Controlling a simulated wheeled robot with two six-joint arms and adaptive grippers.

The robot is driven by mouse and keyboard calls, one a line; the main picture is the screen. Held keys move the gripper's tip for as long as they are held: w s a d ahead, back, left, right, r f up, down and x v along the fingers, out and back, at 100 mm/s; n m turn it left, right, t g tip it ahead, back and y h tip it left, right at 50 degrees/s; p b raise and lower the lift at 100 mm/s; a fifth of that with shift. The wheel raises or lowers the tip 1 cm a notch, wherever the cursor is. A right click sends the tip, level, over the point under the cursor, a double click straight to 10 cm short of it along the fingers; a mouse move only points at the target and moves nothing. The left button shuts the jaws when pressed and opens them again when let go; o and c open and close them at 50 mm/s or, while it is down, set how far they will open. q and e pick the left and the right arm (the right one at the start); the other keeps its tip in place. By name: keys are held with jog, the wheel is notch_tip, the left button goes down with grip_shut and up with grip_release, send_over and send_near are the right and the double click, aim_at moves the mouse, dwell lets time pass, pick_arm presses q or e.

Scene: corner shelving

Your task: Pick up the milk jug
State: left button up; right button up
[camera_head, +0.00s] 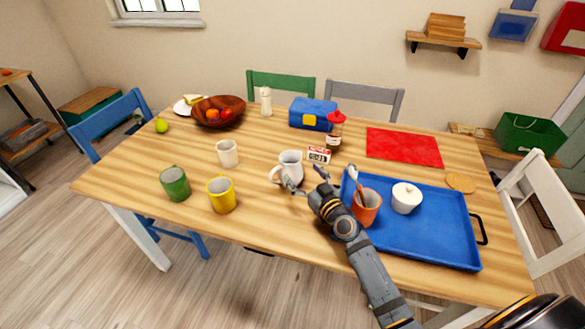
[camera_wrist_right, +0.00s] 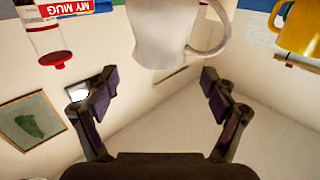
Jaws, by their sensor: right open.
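The milk jug (camera_head: 291,163) is white with a handle on its left side, and stands upright near the middle of the table. In the right wrist view, which looks upside down, the white jug (camera_wrist_right: 165,35) hangs at the top centre with its handle to the right. My right gripper (camera_head: 305,182) is just in front of the jug on its near right side. Its fingers are spread, with nothing between the fingertips (camera_wrist_right: 157,85). One finger overlaps the jug's lower part in the head view; I cannot tell if it touches. My left gripper is not in view.
A white cup (camera_head: 227,153), yellow mug (camera_head: 221,196) and green mug (camera_head: 175,184) stand left.

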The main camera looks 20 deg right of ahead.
aim_at(285, 151)
jog(key=shift+w+a+r, duration=0.1)
jog(key=shift+w+r, duration=0.05)
jog(key=shift+w, duration=0.15)
jog(key=shift+w+a, duration=0.2)
jog(key=shift+w, duration=0.6)
jog(key=w, duration=0.3)
jog(key=w+a, duration=0.1)
jog(key=w, duration=0.1)
jog(key=shift+w, duration=0.1)
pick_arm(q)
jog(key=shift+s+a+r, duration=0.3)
pick_arm(e)
jog(key=shift+c, duration=0.4)
jog(key=shift+c, duration=1.2)
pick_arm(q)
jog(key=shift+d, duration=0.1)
pick_arm(e)
jog(key=c, duration=1.2)
pick_arm(q)
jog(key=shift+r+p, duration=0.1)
jog(key=shift+p, duration=0.3)
pick_arm(e)
jog(key=shift+o, duration=0.2)
jog(key=shift+r, duration=0.15)
